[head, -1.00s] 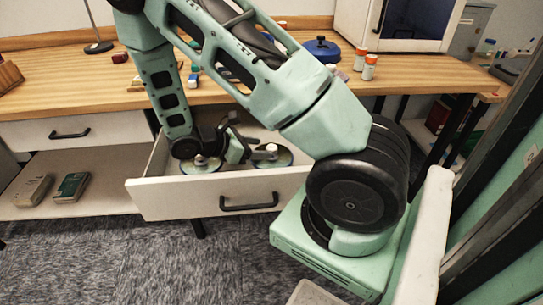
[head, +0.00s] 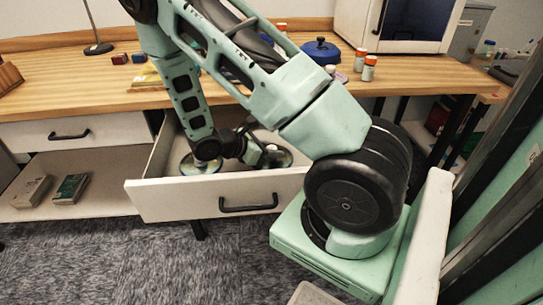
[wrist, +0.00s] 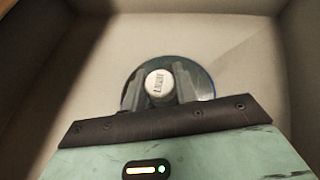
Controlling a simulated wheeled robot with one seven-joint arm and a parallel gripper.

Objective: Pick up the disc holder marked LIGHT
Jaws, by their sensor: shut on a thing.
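The disc holder (wrist: 160,84) has a white round knob on a dark, shiny disc. Small dark lettering on the knob appears to read LIGHT. My gripper (wrist: 161,88) has one finger on each side of the knob and is shut on it. In the head view, my gripper (head: 262,155) is inside the open drawer at this right-hand holder (head: 279,158), partly covering it. A second disc holder (head: 200,165) sits to the left in the drawer, partly hidden by my wrist; its marking cannot be read.
The drawer (head: 160,203) is pulled out, its walls close around my gripper. The wooden desk (head: 60,72) above carries small blocks, a blue pot (head: 321,50) and orange-capped bottles (head: 369,68). Boxes (head: 71,188) lie on the lower left shelf.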

